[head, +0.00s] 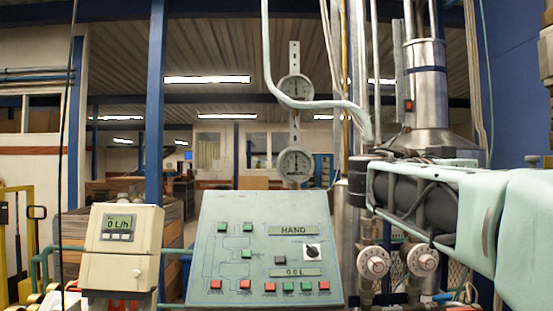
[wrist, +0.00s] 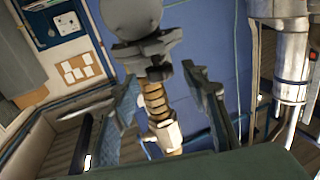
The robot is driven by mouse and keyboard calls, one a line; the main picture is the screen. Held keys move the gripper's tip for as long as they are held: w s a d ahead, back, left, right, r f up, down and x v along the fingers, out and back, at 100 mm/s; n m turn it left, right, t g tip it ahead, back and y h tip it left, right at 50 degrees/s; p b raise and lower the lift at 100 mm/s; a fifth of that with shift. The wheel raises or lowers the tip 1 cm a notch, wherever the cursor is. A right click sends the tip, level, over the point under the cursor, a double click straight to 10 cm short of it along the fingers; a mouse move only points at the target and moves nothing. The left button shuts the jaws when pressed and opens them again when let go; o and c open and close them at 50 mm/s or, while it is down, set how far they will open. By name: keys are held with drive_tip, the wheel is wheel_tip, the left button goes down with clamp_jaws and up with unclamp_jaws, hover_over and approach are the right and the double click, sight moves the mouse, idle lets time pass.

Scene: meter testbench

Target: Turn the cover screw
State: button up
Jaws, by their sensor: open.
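A beige meter box (head: 120,245) with a small display reading "0 L/h" stands at the lower left of the head view. A small pale round screw (head: 137,272) shows on its lower front cover. My gripper (wrist: 160,80) is open in the wrist view, its two fingers spread apart. A brass-coloured ribbed pipe piece (wrist: 155,100) and a grey round part (wrist: 130,18) show between and beyond the fingers; no contact is clear. The meter box and screw do not show in the wrist view. My arm enters the head view from the right.
A sloped green control panel (head: 265,225) with buttons stands right of the meter box. Two round gauges (head: 295,163) hang on a post behind it. Two white dial knobs (head: 373,262) sit on pipes to the right. A steel cylinder (head: 427,85) stands behind my arm.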

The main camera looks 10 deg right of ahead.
drive_tip(key=shift+w+d, duration=0.15)
drive_tip(key=shift+d, duration=0.2)
drive_tip(key=shift+c, duration=0.4)
drive_tip(key=shift+f, duration=0.1)
clamp_jaws()
drive_tip(key=shift+f+t+b, duration=0.15)
drive_tip(key=shift+t+b, duration=0.15)
drive_tip(key=shift+b, duration=0.35)
